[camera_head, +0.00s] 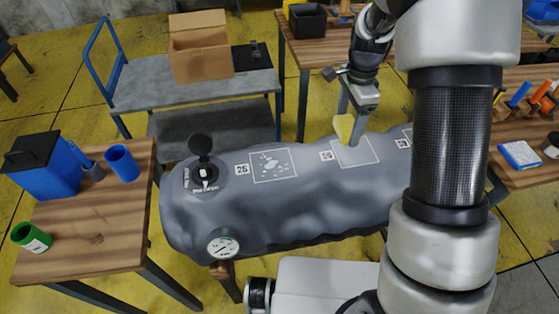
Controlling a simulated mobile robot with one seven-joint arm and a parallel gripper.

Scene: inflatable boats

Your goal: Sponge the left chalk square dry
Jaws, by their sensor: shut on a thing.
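The grey inflatable tube (300,213) lies across the middle of the view. The left chalk square (259,176) is outlined on its top beside a "26" label, with several pale drop-like blotches inside. A second chalk square (358,155) lies to its right and looks plain inside. A third chalk square (407,133) is mostly hidden behind my arm. My gripper (352,112) is shut on a yellow sponge (344,128) at the far edge of the second square, right of the left square. I cannot tell whether the sponge touches the tube.
A valve with an open black cap (201,146) and a pressure gauge (223,247) sit on the tube's left end. A wooden table (80,259) with blue and green containers stands left. A grey cart (145,85) with a cardboard box (200,52) stands behind. My arm hides the right side.

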